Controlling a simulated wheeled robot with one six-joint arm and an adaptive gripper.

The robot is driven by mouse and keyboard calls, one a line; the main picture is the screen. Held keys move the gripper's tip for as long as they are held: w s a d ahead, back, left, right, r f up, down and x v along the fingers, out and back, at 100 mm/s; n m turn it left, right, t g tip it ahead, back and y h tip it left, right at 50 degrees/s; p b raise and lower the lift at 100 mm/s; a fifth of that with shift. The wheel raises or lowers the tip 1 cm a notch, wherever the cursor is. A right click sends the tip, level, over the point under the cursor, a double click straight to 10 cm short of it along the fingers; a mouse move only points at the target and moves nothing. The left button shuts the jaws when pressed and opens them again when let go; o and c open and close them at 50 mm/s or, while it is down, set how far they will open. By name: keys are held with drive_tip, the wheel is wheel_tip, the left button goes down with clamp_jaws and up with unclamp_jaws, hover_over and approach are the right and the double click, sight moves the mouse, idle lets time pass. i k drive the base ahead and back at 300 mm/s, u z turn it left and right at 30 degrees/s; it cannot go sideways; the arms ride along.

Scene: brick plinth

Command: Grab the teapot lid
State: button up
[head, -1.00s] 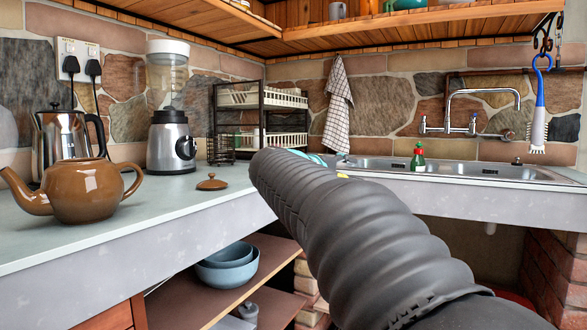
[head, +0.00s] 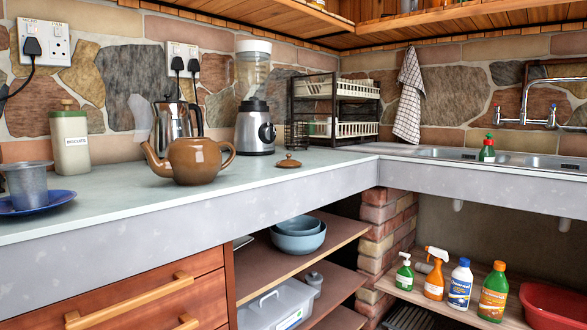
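The teapot lid (head: 288,161) is a small brown disc with a knob. It lies on the grey-green worktop (head: 330,156) near its front edge. The brown teapot (head: 198,160) stands to the left of the lid, its spout pointing left and its handle toward the lid. Its top opening is hard to see from here. My gripper and arm do not show in the head view now.
A blender (head: 255,125) and a metal kettle (head: 176,125) stand behind the teapot. A dish rack (head: 335,110) is behind the lid. A metal cup on a blue plate (head: 42,200) and a biscuit jar (head: 70,142) are at left. The worktop around the lid is clear.

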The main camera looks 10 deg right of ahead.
sight(288, 163)
drive_tip(key=z, duration=1.4)
drive_tip(key=i, duration=1.15)
drive_tip(key=u, duration=3.1)
